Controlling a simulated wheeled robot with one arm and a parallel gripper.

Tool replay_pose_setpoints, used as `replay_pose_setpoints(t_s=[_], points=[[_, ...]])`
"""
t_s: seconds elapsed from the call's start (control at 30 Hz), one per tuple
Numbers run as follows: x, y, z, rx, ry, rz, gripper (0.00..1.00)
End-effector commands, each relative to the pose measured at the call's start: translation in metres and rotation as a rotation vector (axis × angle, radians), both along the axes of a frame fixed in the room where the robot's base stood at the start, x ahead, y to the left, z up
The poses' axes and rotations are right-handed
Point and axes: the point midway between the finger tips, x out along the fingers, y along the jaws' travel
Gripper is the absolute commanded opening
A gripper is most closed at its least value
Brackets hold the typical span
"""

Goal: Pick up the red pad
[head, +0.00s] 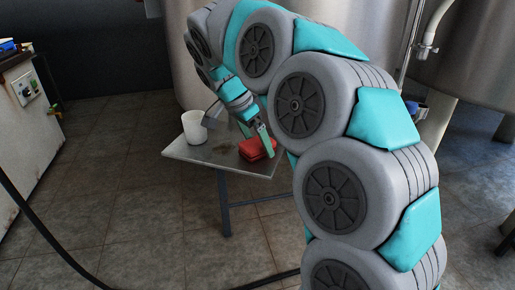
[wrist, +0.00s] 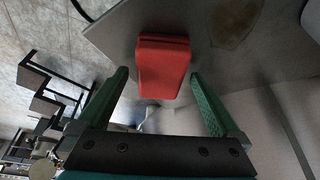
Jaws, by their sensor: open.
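The red pad (head: 257,148) lies on a small grey metal table (head: 197,153), close to the table's front right edge. In the wrist view the red pad (wrist: 163,66) is a rounded block just beyond the fingertips, roughly centred between them. My gripper (head: 257,134) is above the table at the pad, and one green finger overlaps the pad in the head view. In the wrist view my gripper (wrist: 160,75) has its two green fingers spread wide with nothing between them. I cannot tell whether a finger touches the pad.
A white cup (head: 195,127) stands on the table's left part. Large steel tanks (head: 345,20) stand behind. A white cabinet (head: 22,130) is at the left, and a dark hose (head: 45,235) crosses the tiled floor. The floor left of the table is open.

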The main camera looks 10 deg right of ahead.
Motion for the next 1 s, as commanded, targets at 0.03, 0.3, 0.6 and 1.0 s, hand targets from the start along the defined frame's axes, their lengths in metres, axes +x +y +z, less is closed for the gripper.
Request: replay_pose_setpoints(t_s=[0.03, 0.3, 0.6, 1.0], points=[[0.0000, -0.0001, -0.0010, 0.000, 0.000, 0.000, 1.00], [0.0000, 0.0000, -0.0013, 0.000, 0.000, 0.000, 1.00], [0.0001, 0.0001, -0.0011, 0.000, 0.000, 0.000, 0.84], [0.0001, 0.0001, -0.0011, 0.000, 0.000, 0.000, 0.39]])
